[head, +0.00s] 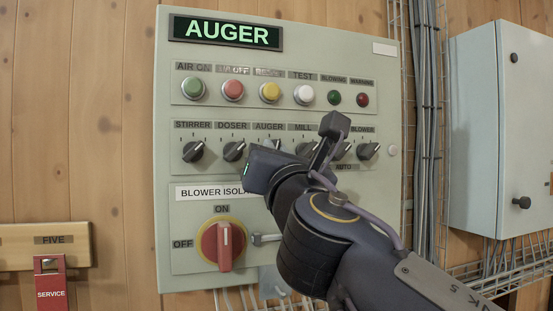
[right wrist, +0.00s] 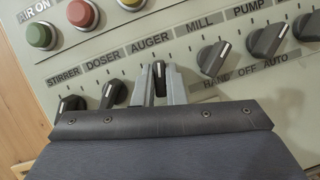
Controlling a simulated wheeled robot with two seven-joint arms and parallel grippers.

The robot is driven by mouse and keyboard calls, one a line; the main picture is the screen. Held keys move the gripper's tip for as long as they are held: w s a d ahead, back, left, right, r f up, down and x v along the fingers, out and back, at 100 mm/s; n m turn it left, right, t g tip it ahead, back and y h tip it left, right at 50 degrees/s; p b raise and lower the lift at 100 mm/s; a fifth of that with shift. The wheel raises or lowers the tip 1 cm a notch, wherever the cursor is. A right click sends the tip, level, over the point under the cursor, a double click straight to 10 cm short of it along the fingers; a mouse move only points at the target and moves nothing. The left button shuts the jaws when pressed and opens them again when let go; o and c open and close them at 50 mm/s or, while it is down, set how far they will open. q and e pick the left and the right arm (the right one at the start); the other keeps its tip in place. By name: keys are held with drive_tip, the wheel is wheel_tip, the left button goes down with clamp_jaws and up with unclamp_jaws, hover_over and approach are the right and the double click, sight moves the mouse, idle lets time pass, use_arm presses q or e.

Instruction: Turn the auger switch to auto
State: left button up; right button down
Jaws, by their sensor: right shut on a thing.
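The auger switch (right wrist: 158,78) is a black rotary knob under the AUGER label in the right wrist view. My right gripper (right wrist: 159,84) has its two grey fingers on either side of the knob, shut on it. The knob's handle stands nearly upright in that picture, while its neighbours' handles lean right. Its exact setting is hard to tell. In the head view my right gripper (head: 271,145) reaches the panel from the lower right and hides most of the auger knob. My left gripper is not in view.
The stirrer (head: 193,151) and doser (head: 234,150) knobs sit left of the auger; mill (right wrist: 213,58) and pump (right wrist: 268,40) knobs sit right. A red blower isolator (head: 224,246) is below, push buttons above. A grey cabinet (head: 487,130) is at right.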

drive_tip(key=shift+a+m+g+h, duration=0.15)
drive_tip(key=shift+m+h, duration=0.5)
drive_tip(key=shift+m, duration=0.7)
drive_tip(key=shift+d+m+g+h, duration=0.1)
drive_tip(key=shift+m+h, duration=0.5)
drive_tip(key=shift+m, duration=0.7)
drive_tip(key=shift+a+m+g+h, duration=0.15)
drive_tip(key=shift+m+h, duration=0.5)
drive_tip(key=shift+m, duration=0.7)
drive_tip(key=shift+d+m, duration=0.15)
drive_tip(key=shift+m, duration=0.15)
drive_tip(key=c, duration=1.5)
unclamp_jaws()
